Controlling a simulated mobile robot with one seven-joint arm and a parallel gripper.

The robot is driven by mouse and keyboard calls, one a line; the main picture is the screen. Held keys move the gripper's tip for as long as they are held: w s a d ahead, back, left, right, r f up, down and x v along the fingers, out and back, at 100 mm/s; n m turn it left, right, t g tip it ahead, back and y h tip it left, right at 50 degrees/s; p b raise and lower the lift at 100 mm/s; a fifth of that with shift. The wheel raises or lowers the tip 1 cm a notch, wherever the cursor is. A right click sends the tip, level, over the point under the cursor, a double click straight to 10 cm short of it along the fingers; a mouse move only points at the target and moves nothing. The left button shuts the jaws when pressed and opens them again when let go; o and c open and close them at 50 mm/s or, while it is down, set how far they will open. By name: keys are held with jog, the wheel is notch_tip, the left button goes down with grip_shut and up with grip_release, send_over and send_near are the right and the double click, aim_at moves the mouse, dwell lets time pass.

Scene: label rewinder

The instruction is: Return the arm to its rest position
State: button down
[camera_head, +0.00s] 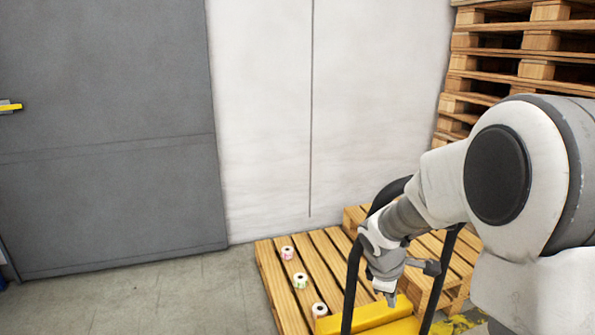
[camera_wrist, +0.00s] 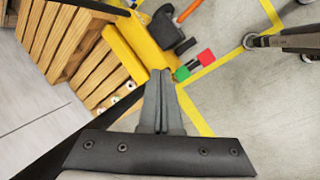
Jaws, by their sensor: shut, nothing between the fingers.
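My gripper (camera_wrist: 161,76) is shut and empty in the wrist view, its two fingers together. In the head view my gripper (camera_head: 390,299) points down at the end of my bent arm, above the wooden pallet (camera_head: 297,255) and close to a yellow part (camera_head: 340,321). I cannot tell how far above it is. Three label rolls lie on the pallet: one at the back (camera_head: 287,252), one in the middle (camera_head: 300,280) and one in front (camera_head: 319,310). My arm hides part of the pallet.
A stack of pallets (camera_head: 537,42) stands at the back right beside a white wall (camera_head: 262,110). A grey door (camera_head: 105,130) is at left. The grey floor (camera_head: 150,300) at left is clear.

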jog(key=s+a+r+m+t+y, duration=0.25)
jog(key=s+r+m, duration=0.45)
jog(key=s, duration=0.4)
jog(key=s+a+r+m+t+y, duration=0.1)
jog(key=s+a+r+m, duration=0.3)
jog(key=s+r+m, duration=0.55)
notch_tip(320, 180, up, 22)
jog(key=s+n+p, duration=0.2)
jog(key=n+p, duration=0.2)
jog(key=p, duration=1.9)
jog(key=shift+f+g, duration=0.25)
jog(key=shift+g, duration=0.1)
